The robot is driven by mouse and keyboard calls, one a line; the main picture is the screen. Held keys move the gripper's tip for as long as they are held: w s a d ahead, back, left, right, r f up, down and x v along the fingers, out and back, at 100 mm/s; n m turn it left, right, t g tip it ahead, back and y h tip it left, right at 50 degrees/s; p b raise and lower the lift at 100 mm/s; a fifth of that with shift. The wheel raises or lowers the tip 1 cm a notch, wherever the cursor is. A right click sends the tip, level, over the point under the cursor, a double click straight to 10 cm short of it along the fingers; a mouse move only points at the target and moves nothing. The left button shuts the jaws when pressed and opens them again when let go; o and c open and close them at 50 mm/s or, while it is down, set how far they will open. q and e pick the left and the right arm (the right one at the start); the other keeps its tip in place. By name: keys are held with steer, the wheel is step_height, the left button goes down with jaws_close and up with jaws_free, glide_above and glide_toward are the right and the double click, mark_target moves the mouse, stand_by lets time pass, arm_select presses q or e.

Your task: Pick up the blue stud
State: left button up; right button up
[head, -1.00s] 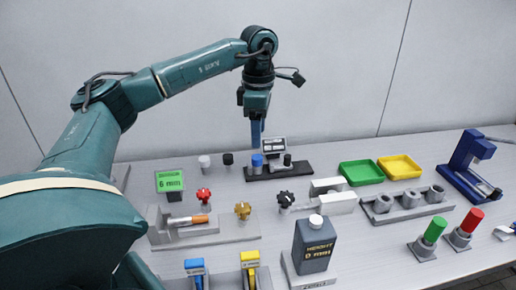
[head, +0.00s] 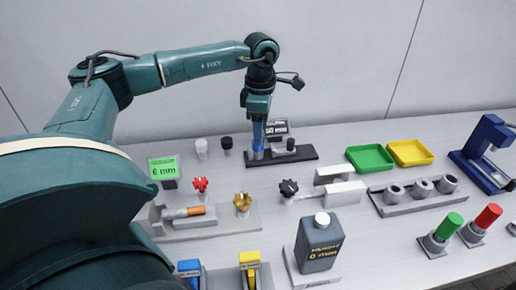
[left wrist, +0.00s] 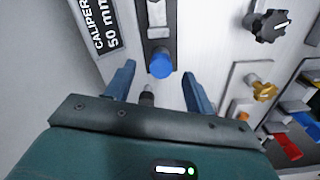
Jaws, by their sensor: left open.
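The blue stud (left wrist: 160,63) stands near one end of a black base (left wrist: 158,32) in the left wrist view. In the head view the base (head: 308,154) lies at the back middle, and the stud is hard to tell from the blue fingers in front of it. My left gripper (head: 258,146) points down over that end. In the left wrist view my left gripper (left wrist: 158,86) is open, its fingers spread to either side of the line to the stud. The stud appears beyond the fingertips, not visibly gripped. My right gripper is not in view.
A caliper sign (head: 277,128) stands behind the base. White (head: 201,148) and black (head: 227,143) knobs stand to its left. Green (head: 370,158) and yellow (head: 410,153) trays lie to the right. Red (head: 200,185), gold (head: 242,202) and black (head: 288,188) star knobs stand in front.

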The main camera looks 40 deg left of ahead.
mark_target(258, 149)
arm_select(q)
steer(key=f, duration=0.5)
steer(key=shift+s, duration=0.25)
steer(key=shift+c, duration=0.2)
steer(key=c, duration=1.1)
